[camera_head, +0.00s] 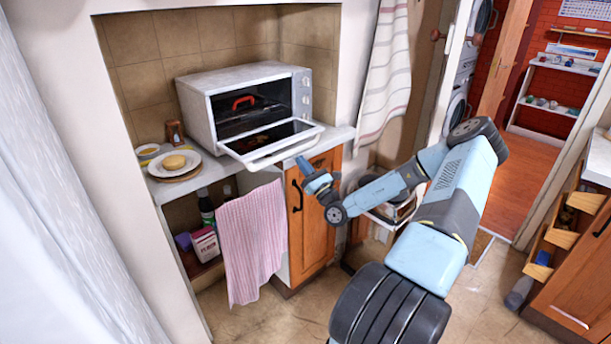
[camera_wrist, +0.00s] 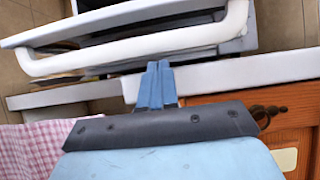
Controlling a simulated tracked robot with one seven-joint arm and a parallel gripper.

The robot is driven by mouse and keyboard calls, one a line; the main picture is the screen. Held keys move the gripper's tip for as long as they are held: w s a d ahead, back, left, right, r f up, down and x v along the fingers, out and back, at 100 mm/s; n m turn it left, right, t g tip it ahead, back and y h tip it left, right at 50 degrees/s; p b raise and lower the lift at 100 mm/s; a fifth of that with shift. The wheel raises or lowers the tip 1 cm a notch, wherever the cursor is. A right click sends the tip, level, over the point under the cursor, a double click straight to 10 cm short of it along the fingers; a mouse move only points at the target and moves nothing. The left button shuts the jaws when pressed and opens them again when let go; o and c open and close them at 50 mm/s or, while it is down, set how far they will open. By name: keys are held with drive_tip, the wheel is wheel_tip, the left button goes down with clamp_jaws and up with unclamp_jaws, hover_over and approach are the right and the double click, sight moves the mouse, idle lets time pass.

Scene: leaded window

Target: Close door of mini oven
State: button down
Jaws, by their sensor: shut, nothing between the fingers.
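The mini oven (camera_head: 245,103) is a white box on the counter in the tiled alcove. Its glass door (camera_head: 270,143) is folded down and open, tilted out over the counter's front edge. A red-handled item (camera_head: 243,102) and some dark food show inside or on the door. In the wrist view the door's white bar handle (camera_wrist: 140,47) runs across the top. My gripper (camera_wrist: 157,68) is shut and empty, its blue fingertips just below the handle in the picture. In the head view my gripper (camera_head: 303,164) is in front of and below the door's right corner; contact cannot be told.
A plate with a round yellow item (camera_head: 174,161), a small bowl and a brown jar (camera_head: 174,133) stand left of the oven. A pink striped towel (camera_head: 252,240) hangs below the counter. A wooden cabinet door (camera_head: 312,220) is beneath my gripper.

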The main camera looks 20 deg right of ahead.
drive_tip(key=shift+w+r, duration=0.1)
drive_tip(key=shift+r, duration=0.4)
drive_tip(key=shift+r+g, duration=0.3)
drive_tip(key=shift+r, duration=0.1)
drive_tip(key=shift+r, duration=0.15)
